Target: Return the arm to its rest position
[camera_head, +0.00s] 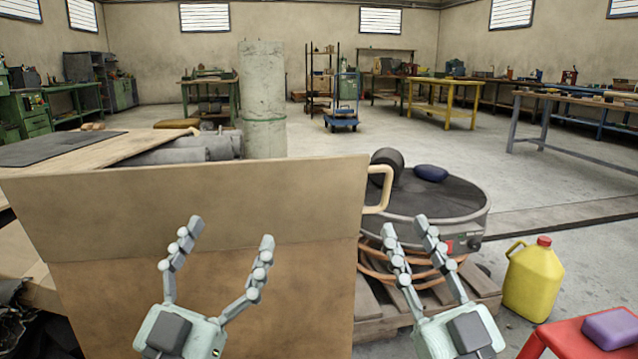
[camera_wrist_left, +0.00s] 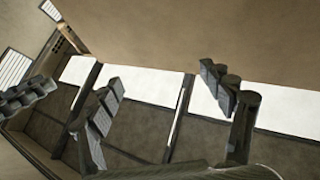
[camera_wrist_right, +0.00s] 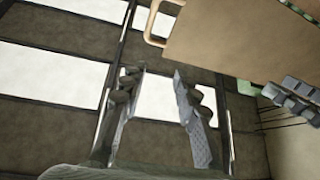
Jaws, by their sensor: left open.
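My left gripper (camera_head: 231,232) is raised in front of a large brown board-like panel in the head view. Its fingers are spread apart with nothing between them, and they also show empty in the left wrist view (camera_wrist_left: 160,78). My right gripper (camera_head: 405,226) is raised to its right, in front of the round grey drum-like machine (camera_head: 425,204). Its fingers are apart and empty, closer together than the left ones, as the right wrist view (camera_wrist_right: 155,76) also shows. I cannot tell whether the left fingers touch the panel.
The brown panel (camera_head: 120,215) has a tan handle (camera_head: 386,188) at its right edge. A wooden pallet (camera_head: 375,318) lies under the machine. A yellow jug (camera_head: 533,280) and a red stool (camera_head: 575,342) stand at right. Open floor lies behind, with a blue cart (camera_head: 341,122).

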